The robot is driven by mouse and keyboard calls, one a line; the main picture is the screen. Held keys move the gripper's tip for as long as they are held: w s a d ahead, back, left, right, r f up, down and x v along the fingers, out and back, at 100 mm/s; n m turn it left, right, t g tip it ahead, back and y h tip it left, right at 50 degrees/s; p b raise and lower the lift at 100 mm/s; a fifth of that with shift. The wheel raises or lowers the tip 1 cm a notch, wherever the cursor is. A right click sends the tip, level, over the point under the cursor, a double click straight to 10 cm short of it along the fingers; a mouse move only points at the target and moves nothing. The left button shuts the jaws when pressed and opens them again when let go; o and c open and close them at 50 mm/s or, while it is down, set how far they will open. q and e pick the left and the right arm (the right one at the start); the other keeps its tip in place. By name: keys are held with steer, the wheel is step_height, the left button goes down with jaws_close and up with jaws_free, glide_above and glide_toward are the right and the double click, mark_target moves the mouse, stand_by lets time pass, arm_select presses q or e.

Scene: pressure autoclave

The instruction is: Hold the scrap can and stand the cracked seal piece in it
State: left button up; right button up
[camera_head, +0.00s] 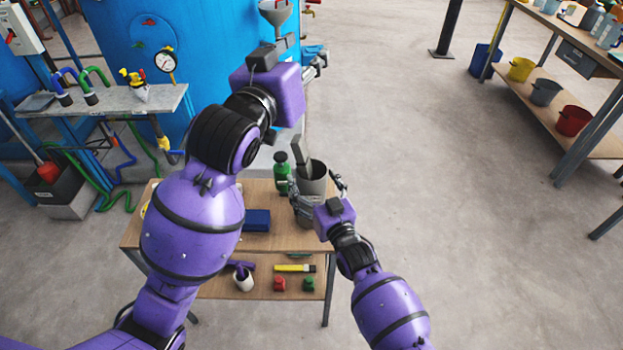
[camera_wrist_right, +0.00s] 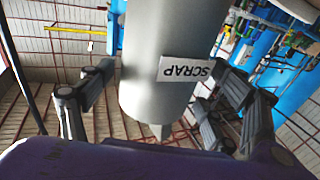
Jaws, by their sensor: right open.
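The scrap can (camera_head: 313,184) is a grey cylinder at the right end of the wooden table. Its label reads SCRAP, upside down in the right wrist view (camera_wrist_right: 145,70). A dark grey piece (camera_head: 298,150), which looks like the seal piece, sticks up out of the can's mouth, slightly tilted; its tip shows past the rim in the right wrist view (camera_wrist_right: 160,130). No crack is visible. My right gripper (camera_head: 318,192) is open, fingers on both sides of the can. My left gripper (camera_head: 316,62) is up and beyond the can, apart from it; its fingers are too small to read.
The wooden table (camera_head: 170,250) also holds a green bottle (camera_head: 282,170) beside the can and a blue box (camera_head: 257,220). Its lower shelf carries small items. A blue vessel (camera_head: 185,65) stands behind. Floor to the right is clear up to a workbench (camera_head: 545,105).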

steer(key=v, duration=1.1)
